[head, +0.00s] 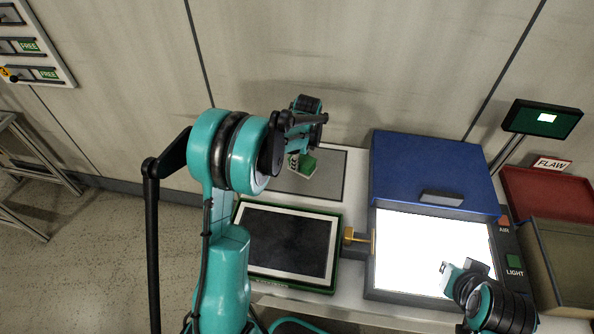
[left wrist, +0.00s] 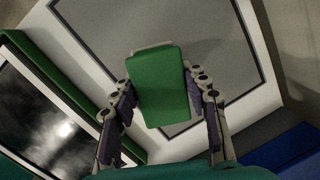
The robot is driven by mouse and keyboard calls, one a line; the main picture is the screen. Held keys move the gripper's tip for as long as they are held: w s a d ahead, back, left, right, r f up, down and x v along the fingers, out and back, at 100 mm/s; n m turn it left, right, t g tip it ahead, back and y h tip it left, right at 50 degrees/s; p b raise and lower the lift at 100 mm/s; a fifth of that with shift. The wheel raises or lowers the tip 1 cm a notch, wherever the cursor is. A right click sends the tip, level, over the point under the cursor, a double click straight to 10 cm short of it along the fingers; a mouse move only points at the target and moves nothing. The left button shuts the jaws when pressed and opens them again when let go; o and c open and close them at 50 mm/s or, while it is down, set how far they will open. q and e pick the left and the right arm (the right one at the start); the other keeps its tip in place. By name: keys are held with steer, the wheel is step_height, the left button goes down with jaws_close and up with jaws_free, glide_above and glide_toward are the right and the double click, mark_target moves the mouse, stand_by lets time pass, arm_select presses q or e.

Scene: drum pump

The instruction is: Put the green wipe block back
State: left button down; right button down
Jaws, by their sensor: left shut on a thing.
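The green wipe block (head: 308,166) is between the fingers of my left gripper (head: 300,150), over the grey panel with a pale border (head: 330,187) at the back of the table. In the left wrist view the block (left wrist: 160,85) shows its green face, with a finger on each side, and the grey panel (left wrist: 215,50) lies behind it. I cannot tell whether the block touches the panel. My right gripper (head: 456,275) is over the lower right of the lit white panel; its finger opening is too small to tell.
A dark screen in a green and white frame (head: 240,219) lies in front of the grey panel. A blue lid (head: 420,160) stands behind the lit panel (head: 400,250). A red tray (head: 545,190) with a FLAW sign and an olive bin (head: 570,260) are at the right.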

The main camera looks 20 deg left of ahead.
arm_select(q)
steer(key=shift+a+f, duration=0.5)
steer(key=shift+a, duration=0.15)
steer(key=shift+f+b, duration=0.9)
steer(key=shift+f, duration=1)
steer(key=shift+f, duration=0.15)
steer(key=c, duration=0.8)
jaws_free()
